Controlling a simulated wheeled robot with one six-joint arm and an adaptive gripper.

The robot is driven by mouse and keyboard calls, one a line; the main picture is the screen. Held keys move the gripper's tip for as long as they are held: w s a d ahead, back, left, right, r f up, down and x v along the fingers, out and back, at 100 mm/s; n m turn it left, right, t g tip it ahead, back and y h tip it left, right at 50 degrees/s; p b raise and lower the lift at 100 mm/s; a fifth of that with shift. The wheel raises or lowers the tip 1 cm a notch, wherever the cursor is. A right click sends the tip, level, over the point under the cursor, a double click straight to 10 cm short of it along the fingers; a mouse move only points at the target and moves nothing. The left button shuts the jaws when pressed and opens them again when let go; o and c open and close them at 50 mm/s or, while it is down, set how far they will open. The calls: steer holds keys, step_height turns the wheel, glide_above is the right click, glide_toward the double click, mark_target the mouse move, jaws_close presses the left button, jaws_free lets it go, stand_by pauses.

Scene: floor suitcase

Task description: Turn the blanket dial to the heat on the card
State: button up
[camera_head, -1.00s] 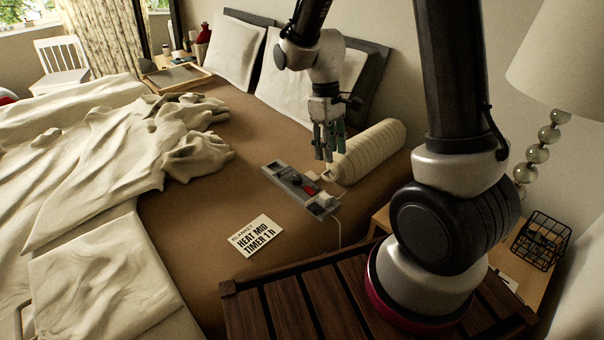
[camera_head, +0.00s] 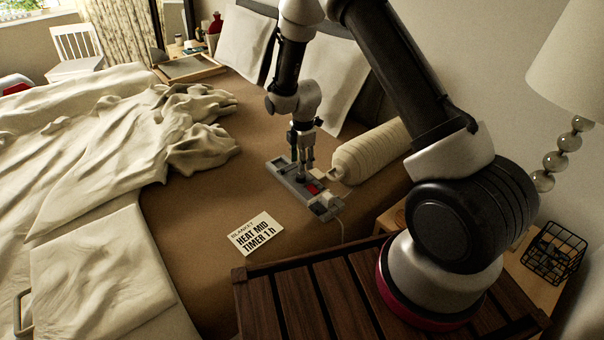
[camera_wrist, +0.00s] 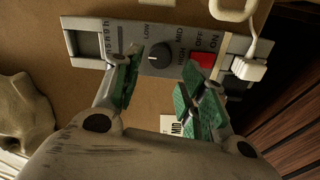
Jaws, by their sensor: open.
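The blanket controller (camera_head: 325,206) is a grey box lying on the brown bed in the head view. In the wrist view its black dial (camera_wrist: 160,54) sits amid the marks LOW, MID and HIGH; I cannot read its pointer surely. A red switch (camera_wrist: 202,66) marked OFF and ON is beside the dial. My gripper (camera_head: 303,174) points down over the controller. In the wrist view its green-padded fingers (camera_wrist: 160,88) are open, apart from each other, with the dial showing between and beyond them. The card (camera_head: 255,233) on the bed reads BLANKET, HEAT MID, TIMER 1 h.
A cream bolster-like roll (camera_head: 370,150) lies just right of the controller. A white plug and cord (camera_wrist: 250,70) leave the controller's end. A slatted wooden bench (camera_head: 300,300) stands in front. Rumpled cream bedding (camera_head: 100,160) covers the left; brown bed around the card is clear.

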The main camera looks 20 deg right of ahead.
mark_target(301, 175)
steer(key=f, duration=0.6)
steer(key=shift+w+f, duration=0.2)
steer(key=shift+f, duration=0.15)
steer(key=shift+c, duration=0.4)
steer(key=c, duration=0.7)
